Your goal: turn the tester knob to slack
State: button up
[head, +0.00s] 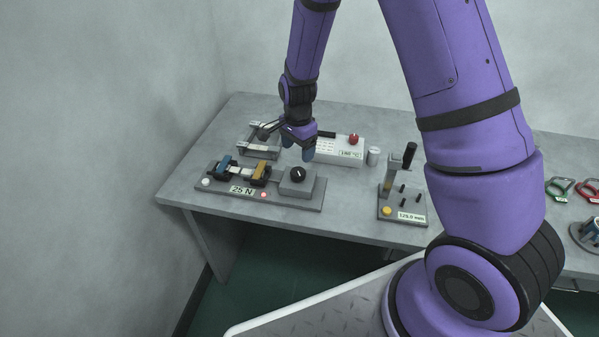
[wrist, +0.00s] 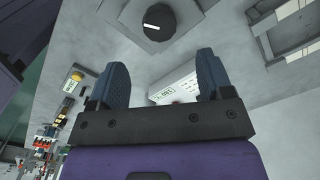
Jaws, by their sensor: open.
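A white box with a red knob (head: 352,140) and a display stands right of my gripper, beside a small grey cylinder (head: 373,156). A grey frame (head: 258,150) stands behind the tester. A lever gauge (head: 402,205) reading about 125.0 mm stands to the right. Red and green handled tools (head: 560,188) lie far right.

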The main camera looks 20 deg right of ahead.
aim_at(298, 171)
notch_tip(298, 171, down, 10)
jog(key=shift+r, duration=0.15)
dwell(0.3)
jog(key=c, duration=0.9)
